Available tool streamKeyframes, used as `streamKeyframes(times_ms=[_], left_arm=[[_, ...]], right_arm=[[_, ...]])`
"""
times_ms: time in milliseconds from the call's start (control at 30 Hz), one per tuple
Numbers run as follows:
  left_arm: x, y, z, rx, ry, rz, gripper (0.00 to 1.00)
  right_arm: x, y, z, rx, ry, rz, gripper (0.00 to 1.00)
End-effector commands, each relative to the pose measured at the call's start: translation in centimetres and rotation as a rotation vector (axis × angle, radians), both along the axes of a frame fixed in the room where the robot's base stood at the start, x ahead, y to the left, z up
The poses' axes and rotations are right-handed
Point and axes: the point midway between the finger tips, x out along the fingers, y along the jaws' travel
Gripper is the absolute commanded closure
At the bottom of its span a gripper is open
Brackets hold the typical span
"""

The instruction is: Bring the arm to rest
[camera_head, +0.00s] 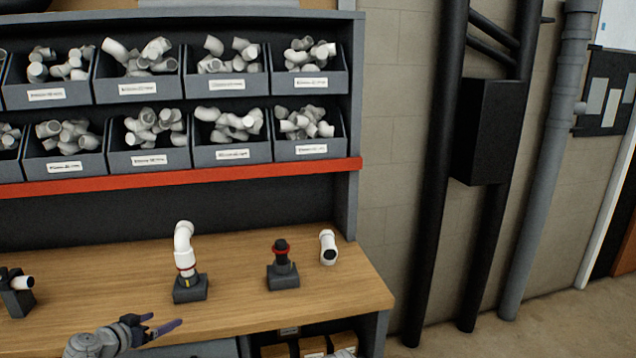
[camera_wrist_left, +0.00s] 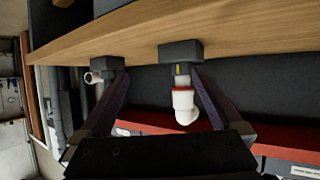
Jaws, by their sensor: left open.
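My left gripper (camera_head: 164,320) is open and empty at the front edge of the wooden bench (camera_head: 340,290), in the lower left of the head view. Its two fingers (camera_wrist_left: 160,85) stand apart in the left wrist view, which looks upside down. A white elbow pipe with a red ring (camera_head: 184,243) stands upright on a dark block (camera_head: 190,290), behind and right of the gripper. The pipe also shows in the wrist view (camera_wrist_left: 183,103), seen between the fingers with no clear contact. My right gripper is in neither view.
A dark post with a red ring (camera_head: 281,254) and a loose white fitting (camera_head: 328,247) stand on the bench at right. Another block with a white pipe end (camera_head: 17,292) is at left. Bins of white fittings (camera_head: 150,143) sit above a red rail (camera_head: 200,178). Dark pipes (camera_head: 437,180) line the wall.

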Motion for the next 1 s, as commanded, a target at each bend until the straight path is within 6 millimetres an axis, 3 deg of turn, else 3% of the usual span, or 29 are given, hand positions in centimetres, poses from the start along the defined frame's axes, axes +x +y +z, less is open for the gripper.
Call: streamKeyframes(times_ms=[267,467,567,700,833,1000], left_arm=[[-0.1,-7.0,-1.8,-0.027,0.130,-0.103,0.00],[-1.7,-15.0,-4.0,-0.035,0.313,-0.204,0.00],[-3.7,-20.3,-5.5,-0.020,0.455,-0.258,0.00],[-8.1,-26.9,-7.6,0.047,0.680,-0.295,0.00],[-12.5,-31.0,-8.8,0.149,0.861,-0.273,0.00],[-17.4,-33.7,-9.2,0.299,1.015,-0.185,0.00]], right_arm=[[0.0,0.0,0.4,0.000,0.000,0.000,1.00],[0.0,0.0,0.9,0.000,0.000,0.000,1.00],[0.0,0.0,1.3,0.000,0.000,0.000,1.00],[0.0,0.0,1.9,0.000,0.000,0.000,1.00],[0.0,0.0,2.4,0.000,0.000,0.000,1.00],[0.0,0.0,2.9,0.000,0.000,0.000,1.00]])
